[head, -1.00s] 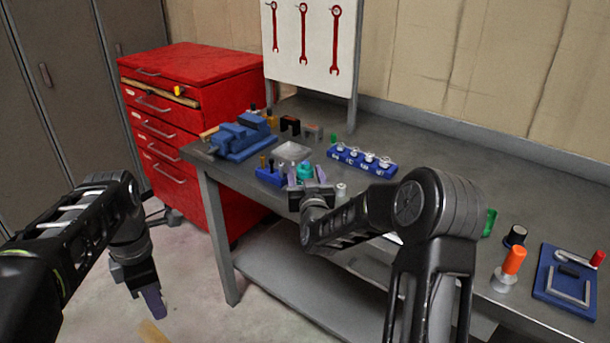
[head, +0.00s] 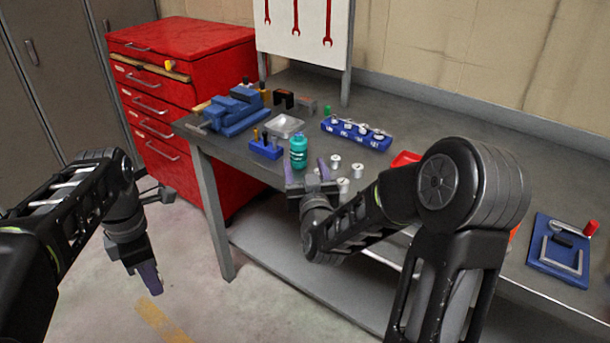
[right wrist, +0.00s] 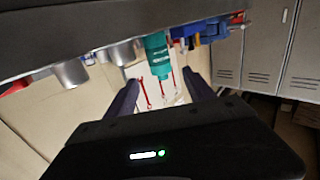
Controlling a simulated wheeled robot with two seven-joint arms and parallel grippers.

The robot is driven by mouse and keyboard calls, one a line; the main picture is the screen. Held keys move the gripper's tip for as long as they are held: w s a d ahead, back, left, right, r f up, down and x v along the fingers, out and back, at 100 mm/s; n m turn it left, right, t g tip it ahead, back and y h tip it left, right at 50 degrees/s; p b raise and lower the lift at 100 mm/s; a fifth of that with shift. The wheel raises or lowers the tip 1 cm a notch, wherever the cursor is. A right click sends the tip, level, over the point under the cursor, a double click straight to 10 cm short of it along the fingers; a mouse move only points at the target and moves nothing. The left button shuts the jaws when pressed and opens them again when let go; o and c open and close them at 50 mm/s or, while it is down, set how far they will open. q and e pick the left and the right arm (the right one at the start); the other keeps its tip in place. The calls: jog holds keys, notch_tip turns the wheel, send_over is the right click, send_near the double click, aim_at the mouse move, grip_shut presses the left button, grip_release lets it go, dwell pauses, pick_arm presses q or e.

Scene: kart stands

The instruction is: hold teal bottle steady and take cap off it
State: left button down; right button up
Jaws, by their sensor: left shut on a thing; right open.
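The teal bottle (head: 298,154) stands upright on the grey workbench, with its cap (head: 298,138) on top. My right gripper (head: 312,170) is open just right of the bottle and in front of it. In the right wrist view, which is upside down, the bottle (right wrist: 158,55) shows beyond and between the spread fingertips (right wrist: 160,80), apparently untouched. My left gripper (head: 148,280) hangs low over the floor, left of the bench and far from the bottle. Its fingers look closed; whatever they hold cannot be made out.
A blue holder (head: 265,148) stands close left of the bottle, a clear tray (head: 285,125) behind it. Several small metal cylinders (head: 336,161) stand close right. A blue socket rack (head: 357,134) and blue vise (head: 232,112) are further back. My right arm hides part of the bench.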

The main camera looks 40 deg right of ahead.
pick_arm(q)
jog(key=shift+f, duration=0.15)
pick_arm(e)
jog(key=shift+v, duration=0.95)
